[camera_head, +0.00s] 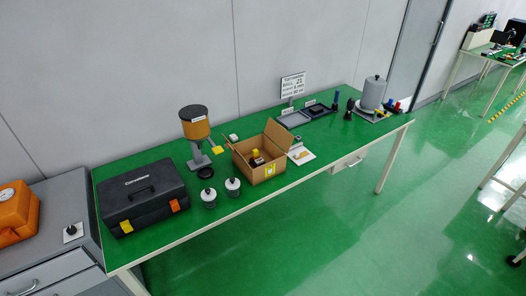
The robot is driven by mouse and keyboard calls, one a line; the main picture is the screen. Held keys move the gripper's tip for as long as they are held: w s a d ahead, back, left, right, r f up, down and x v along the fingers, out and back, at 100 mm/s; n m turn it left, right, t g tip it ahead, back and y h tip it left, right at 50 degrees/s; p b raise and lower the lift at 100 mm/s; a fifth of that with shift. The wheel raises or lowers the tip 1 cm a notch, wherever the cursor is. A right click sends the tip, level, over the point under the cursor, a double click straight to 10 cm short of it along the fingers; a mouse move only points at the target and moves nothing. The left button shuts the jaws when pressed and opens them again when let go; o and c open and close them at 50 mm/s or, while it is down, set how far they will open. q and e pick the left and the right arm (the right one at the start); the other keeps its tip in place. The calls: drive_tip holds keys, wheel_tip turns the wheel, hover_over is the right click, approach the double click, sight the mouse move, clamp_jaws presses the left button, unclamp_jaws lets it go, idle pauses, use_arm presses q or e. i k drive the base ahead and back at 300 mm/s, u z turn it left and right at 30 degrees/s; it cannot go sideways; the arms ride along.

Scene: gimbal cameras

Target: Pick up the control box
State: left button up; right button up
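Nothing in the head view is clearly marked as a control box. A small light plate with a dark knob (72,231) lies on the grey cabinet at the far left. An open cardboard box (267,173) stands mid-table with small dark and yellow items inside; their shapes are too small to tell. A black toolbox-like case (143,196) with orange and yellow latches sits closed at the table's left end. Neither of my grippers shows in the view.
The green-topped table (250,203) stands along the wall. An orange case (16,212) is left. The green floor (300,240) in front is clear.

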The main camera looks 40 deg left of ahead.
sight(259, 161)
drive_tip(key=u, duration=0.45)
drive_tip(key=i, duration=1.05)
drive_tip(key=u, duration=1.6)
drive_tip(key=i, duration=0.7)
drive_tip(key=u, duration=0.7)
